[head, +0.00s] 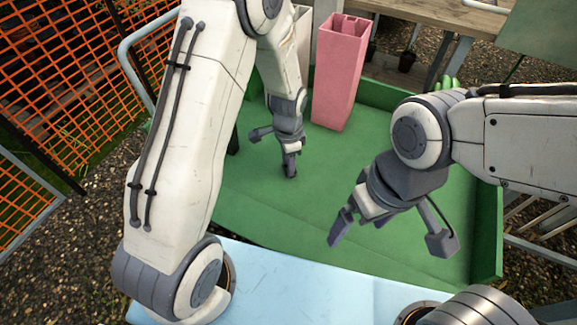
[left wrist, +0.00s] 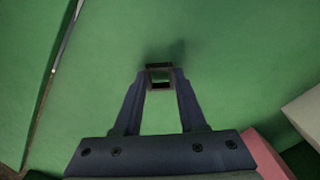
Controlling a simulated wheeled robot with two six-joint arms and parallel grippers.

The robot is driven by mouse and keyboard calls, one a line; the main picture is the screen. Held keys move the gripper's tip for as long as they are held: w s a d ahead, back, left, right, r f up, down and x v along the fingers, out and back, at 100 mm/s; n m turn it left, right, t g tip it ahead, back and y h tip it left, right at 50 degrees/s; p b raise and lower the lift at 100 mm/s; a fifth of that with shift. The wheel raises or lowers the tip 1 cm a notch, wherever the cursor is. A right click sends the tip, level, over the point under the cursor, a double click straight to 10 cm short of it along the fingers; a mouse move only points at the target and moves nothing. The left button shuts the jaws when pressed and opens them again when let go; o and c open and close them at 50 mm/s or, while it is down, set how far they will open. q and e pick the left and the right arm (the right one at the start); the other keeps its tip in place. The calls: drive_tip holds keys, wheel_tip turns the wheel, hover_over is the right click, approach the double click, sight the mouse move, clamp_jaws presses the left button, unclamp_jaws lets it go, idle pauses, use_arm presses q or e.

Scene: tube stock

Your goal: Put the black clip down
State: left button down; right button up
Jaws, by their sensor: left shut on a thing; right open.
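The black clip (left wrist: 159,66) shows in the left wrist view as a small dark square frame between my left fingertips. My left gripper (left wrist: 160,80) is shut on it. In the head view my left gripper (head: 289,165) points down over the left middle of the green tray (head: 265,205), in front of the pink container. The clip is mostly hidden there by the fingers. A soft shadow lies on the green floor beside the clip; I cannot tell if the clip touches the floor. My right gripper (head: 390,240) is open and empty above the tray's right front.
A tall pink container (head: 340,75) stands at the back of the tray, with a cream one (head: 302,35) partly hidden behind my left arm. The tray has raised walls (head: 487,225). A pale blue surface (head: 275,280) lies in front. The tray's middle is clear.

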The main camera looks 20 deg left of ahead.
use_arm(q)
drive_tip(key=shift+f, duration=0.35)
drive_tip(key=shift+f, duration=0.2)
drive_tip(key=shift+c, duration=2.4)
unclamp_jaws()
drive_tip(key=shift+r, duration=0.15)
